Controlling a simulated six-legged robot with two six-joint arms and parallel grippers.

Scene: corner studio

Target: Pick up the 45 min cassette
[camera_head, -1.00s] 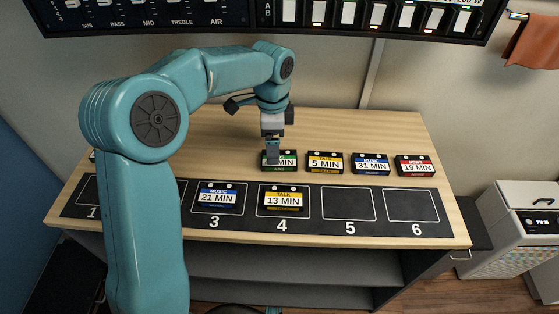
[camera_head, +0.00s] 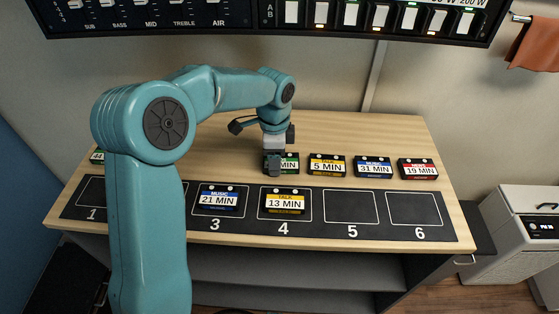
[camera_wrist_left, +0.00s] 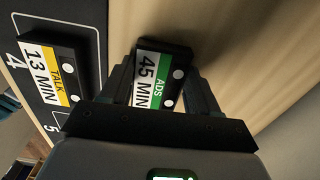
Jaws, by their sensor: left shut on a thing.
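The 45 min cassette is black with a green and white ADS label. In the left wrist view the cassette (camera_wrist_left: 158,75) lies between my two fingers, its label facing the camera. In the head view the cassette (camera_head: 290,163) is in the back row on the wooden table, its left part hidden by my gripper. My left gripper (camera_head: 274,168) is down at the cassette and shut on it. The left gripper's fingers (camera_wrist_left: 160,82) are on both sides of it in the wrist view. No lift off the table is visible. My right gripper is not in view.
To the right stand the 5 min (camera_head: 327,164), 31 min (camera_head: 373,167) and 19 min (camera_head: 418,168) cassettes. In front, the black numbered mat (camera_head: 320,222) holds the 21 min (camera_head: 217,199) and 13 min (camera_head: 285,202) cassettes. Slots 5 and 6 are empty. Another cassette (camera_head: 97,157) is half hidden behind my arm.

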